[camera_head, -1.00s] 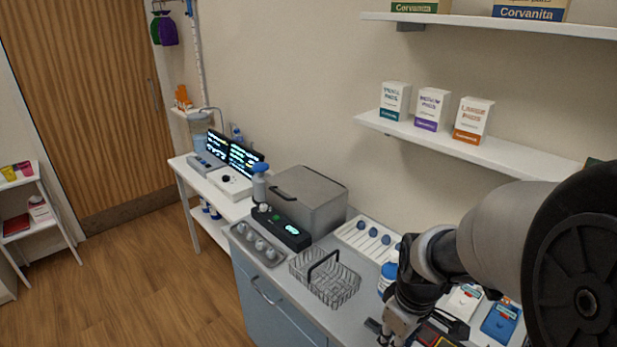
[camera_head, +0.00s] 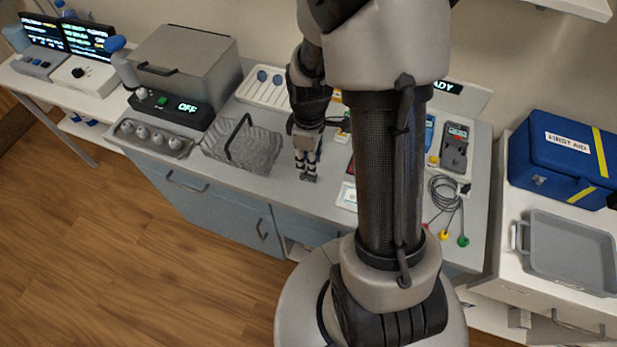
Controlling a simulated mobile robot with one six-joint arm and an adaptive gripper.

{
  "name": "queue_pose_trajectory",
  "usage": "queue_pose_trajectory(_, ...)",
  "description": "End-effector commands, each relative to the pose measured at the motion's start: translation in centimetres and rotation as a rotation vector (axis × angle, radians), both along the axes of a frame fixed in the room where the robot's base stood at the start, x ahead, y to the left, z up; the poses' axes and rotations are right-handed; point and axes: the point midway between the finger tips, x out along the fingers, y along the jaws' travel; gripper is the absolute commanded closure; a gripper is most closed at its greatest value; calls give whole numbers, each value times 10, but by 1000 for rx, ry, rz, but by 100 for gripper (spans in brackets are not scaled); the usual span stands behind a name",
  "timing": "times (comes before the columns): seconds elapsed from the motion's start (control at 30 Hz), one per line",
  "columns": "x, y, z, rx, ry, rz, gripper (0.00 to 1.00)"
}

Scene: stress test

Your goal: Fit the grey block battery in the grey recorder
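My gripper (camera_head: 307,168) points down over the counter's front part, right of the wire basket. A small dark grey piece (camera_head: 309,179) shows right at its fingertips. I cannot tell whether this is the block battery or part of the fingers, nor whether the fingers are closed on it. A dark grey device (camera_head: 454,148), which looks like the recorder, lies on the counter to the right of my arm. A darker area shows on its face, too small to read as an open bay. My arm hides much of the counter between gripper and device.
A wire basket (camera_head: 262,152) stands left of my gripper, beside a steriliser box (camera_head: 184,62) and a metal tray (camera_head: 152,140). Cables with coloured ends (camera_head: 445,195) lie below the device. A blue first-aid box (camera_head: 562,150) and grey tray (camera_head: 570,252) are far right.

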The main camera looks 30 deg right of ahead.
Motion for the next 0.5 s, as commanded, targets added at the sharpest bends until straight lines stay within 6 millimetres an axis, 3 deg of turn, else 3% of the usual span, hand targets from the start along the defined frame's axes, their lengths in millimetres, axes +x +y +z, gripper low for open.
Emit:
queue_pose_trajectory(0.03,0,0,-14,0,0,0,77)
queue_pose_trajectory(0.2,0,0,-36,1,1,0,77)
queue_pose_trajectory(0.5,0,0,-47,1,-1,0,77)
